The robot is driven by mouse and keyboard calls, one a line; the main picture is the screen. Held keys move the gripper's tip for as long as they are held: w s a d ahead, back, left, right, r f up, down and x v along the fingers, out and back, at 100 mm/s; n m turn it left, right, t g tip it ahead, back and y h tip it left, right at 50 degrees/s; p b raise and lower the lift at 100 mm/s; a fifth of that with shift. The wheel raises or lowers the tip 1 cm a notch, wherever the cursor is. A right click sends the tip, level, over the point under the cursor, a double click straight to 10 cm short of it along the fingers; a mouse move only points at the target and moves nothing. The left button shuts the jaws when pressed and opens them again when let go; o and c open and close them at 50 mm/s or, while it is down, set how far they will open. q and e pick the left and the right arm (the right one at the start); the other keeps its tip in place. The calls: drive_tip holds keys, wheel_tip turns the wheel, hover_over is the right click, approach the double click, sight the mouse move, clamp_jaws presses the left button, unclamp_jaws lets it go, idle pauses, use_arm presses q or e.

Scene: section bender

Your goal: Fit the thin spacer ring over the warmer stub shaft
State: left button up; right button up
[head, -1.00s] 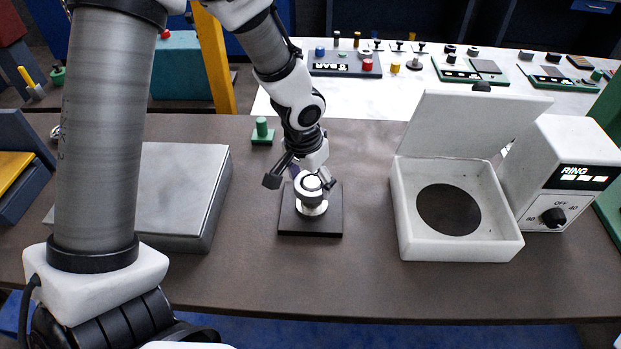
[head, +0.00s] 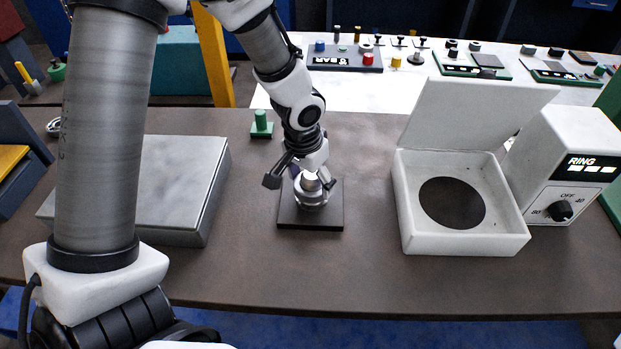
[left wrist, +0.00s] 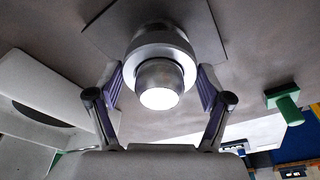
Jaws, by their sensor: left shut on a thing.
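The stub shaft (head: 311,184) stands upright on a dark square base plate (head: 294,220) in the middle of the bench. In the left wrist view its bright end (left wrist: 159,97) pokes out through the silver spacer ring (left wrist: 160,51). The ring (head: 312,198) sits around the shaft, low near the base; I cannot tell whether it is fully seated. My right gripper is not in view.
An open white warmer box (head: 458,240) with a dark round plate and a control unit (head: 575,180) marked RING stand at the right. A grey metal case (head: 180,185) lies at the left. A green peg (head: 261,122) stands behind the gripper. Bench front is clear.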

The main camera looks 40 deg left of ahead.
use_arm(q)
drive_tip(key=shift+f+b, duration=0.9)
drive_tip(key=shift+f, duration=0.15)
drive_tip(key=o, duration=1.5)
drive_tip(key=shift+c, duration=0.2)
drive_tip(key=shift+r, duration=0.15)
drive_tip(key=r, duration=0.4)
drive_tip(key=s+r, duration=0.1)
drive_tip(key=r, duration=0.6)
drive_tip(key=shift+s+a+r, duration=0.1)
drive_tip(key=shift+s+r, duration=0.2)
drive_tip(key=shift+s, duration=0.1)
